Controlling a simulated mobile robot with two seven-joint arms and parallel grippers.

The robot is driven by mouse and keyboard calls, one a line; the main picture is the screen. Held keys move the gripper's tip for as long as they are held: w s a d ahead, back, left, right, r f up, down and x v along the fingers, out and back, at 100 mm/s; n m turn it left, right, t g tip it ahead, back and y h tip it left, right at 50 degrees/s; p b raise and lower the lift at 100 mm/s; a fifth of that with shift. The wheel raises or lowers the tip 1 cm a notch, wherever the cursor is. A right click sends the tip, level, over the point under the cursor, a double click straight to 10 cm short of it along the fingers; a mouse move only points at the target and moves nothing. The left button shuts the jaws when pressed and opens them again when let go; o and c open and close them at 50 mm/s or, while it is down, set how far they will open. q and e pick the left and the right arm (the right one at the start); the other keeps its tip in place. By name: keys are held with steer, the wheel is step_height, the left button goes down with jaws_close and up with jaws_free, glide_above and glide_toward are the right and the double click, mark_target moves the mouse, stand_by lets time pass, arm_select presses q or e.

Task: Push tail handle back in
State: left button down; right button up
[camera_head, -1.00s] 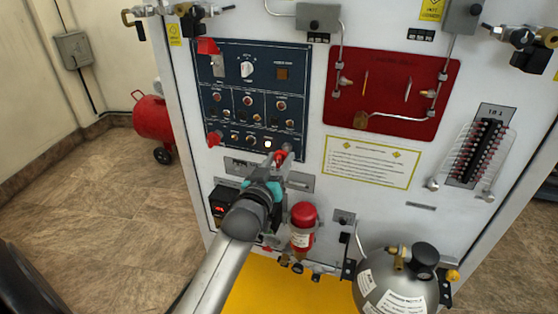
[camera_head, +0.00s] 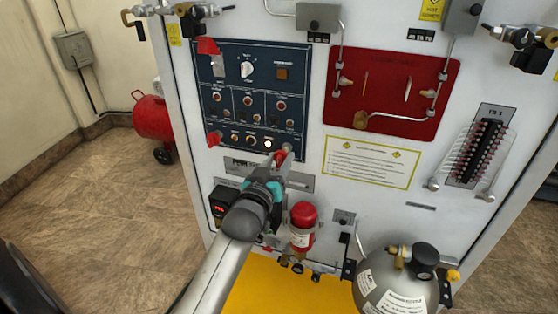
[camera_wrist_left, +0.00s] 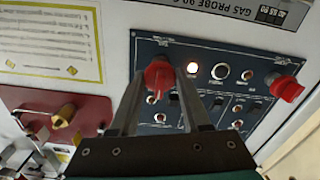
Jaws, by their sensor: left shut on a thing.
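A red handle (camera_wrist_left: 158,72) sits at a lower corner of the dark blue control panel (camera_head: 262,88). In the wrist view it is between the two fingers of my left gripper (camera_wrist_left: 160,84), which is shut on it. In the head view my left gripper (camera_head: 280,163) reaches the lower right corner of the panel and partly hides this handle. Two more red handles show at the panel's left side: one at the lower left (camera_head: 214,139), one at the upper left (camera_head: 207,46). No label naming the tail handle can be read. My right gripper is not in view.
A lit round lamp (camera_head: 267,144) is just left of the gripped handle. A red cylinder (camera_head: 303,228) and a grey tank (camera_head: 398,288) stand below on the right. A red board with tubing (camera_head: 393,92) is right of the panel. Open floor lies to the left.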

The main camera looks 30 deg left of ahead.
arm_select(q)
steer(key=shift+w, duration=0.1)
steer(key=shift+x, duration=1.15)
steer(key=shift+r, duration=0.1)
steer(key=c, duration=0.7)
jaws_free()
steer(key=shift+w, duration=0.1)
steer(key=shift+o, duration=0.7)
steer(key=shift+w, duration=0.1)
steer(key=shift+o, duration=1)
steer(key=shift+s, duration=0.2)
